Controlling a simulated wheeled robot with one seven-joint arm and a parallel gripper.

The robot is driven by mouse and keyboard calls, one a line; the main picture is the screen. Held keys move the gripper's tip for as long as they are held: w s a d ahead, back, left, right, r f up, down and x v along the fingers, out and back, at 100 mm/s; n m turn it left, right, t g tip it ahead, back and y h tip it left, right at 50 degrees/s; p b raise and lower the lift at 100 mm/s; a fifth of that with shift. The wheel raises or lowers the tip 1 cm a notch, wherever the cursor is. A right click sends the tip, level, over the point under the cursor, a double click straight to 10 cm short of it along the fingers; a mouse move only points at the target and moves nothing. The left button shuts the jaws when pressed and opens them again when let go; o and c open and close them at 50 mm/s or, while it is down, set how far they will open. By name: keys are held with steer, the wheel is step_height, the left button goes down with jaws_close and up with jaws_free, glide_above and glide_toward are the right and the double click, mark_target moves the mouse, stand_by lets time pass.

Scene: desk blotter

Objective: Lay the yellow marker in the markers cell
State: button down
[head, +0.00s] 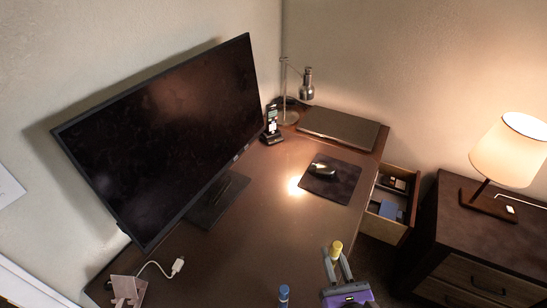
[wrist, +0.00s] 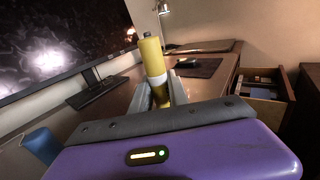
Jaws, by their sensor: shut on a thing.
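The yellow marker (head: 336,246) is held by my gripper (head: 338,262), above the near right edge of the desk. In the wrist view the yellow marker (wrist: 152,58) stands roughly upright, slightly tilted, with a white band low down, between the two fingers of my gripper (wrist: 161,90). An open drawer (head: 377,229) with compartments sticks out from the desk's right side, ahead of and to the right of my gripper. It also shows in the wrist view (wrist: 251,109). The drawer holds a blue thing (head: 388,209) and some dark things. I cannot tell which compartment is the markers cell.
A blue cylinder (head: 284,293) stands on the desk (head: 240,240), left of my gripper. A monitor (head: 165,135), mouse pad (head: 342,190) with mouse (head: 322,169), laptop (head: 340,128), and phone (head: 271,125) are on the desk. A nightstand (head: 480,240) with a lamp (head: 510,150) stands right of the drawer.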

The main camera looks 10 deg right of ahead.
steer(key=shift+w+a+r, duration=0.1)
steer(key=shift+a+r, duration=0.2)
steer(key=shift+a, duration=0.05)
steer(key=shift+w+a+r+n+y+p, duration=0.35)
steer(key=shift+w+a+r+p, duration=1.05)
steer(key=shift+w+r, duration=1.3)
steer(key=shift+w+a+r+n+y+p, duration=0.15)
steer(key=shift+w+a+r+y+p, duration=0.45)
steer(key=shift+w+r+p, duration=2.05)
steer(key=shift+w+d+r+m+h+b, duration=0.1)
steer(key=shift+w+d+r+m+h, duration=0.15)
steer(key=shift+d+r+m+h, duration=0.35)
steer(key=shift+w+d+r+m+h+b, duration=0.15)
steer(key=shift+d+r+h, duration=0.3)
steer(key=shift+d+h, duration=0.45)
steer(key=shift+w+d+r+m+h+b, duration=0.1)
steer(key=shift+w+d+r+m+h, duration=0.3)
steer(key=shift+d, duration=0.5)
steer(key=shift+s, duration=0.1)
step_height(320, 180, down, 19)
steer(key=b, duration=1.4)
steer(key=shift+f, duration=0.2)
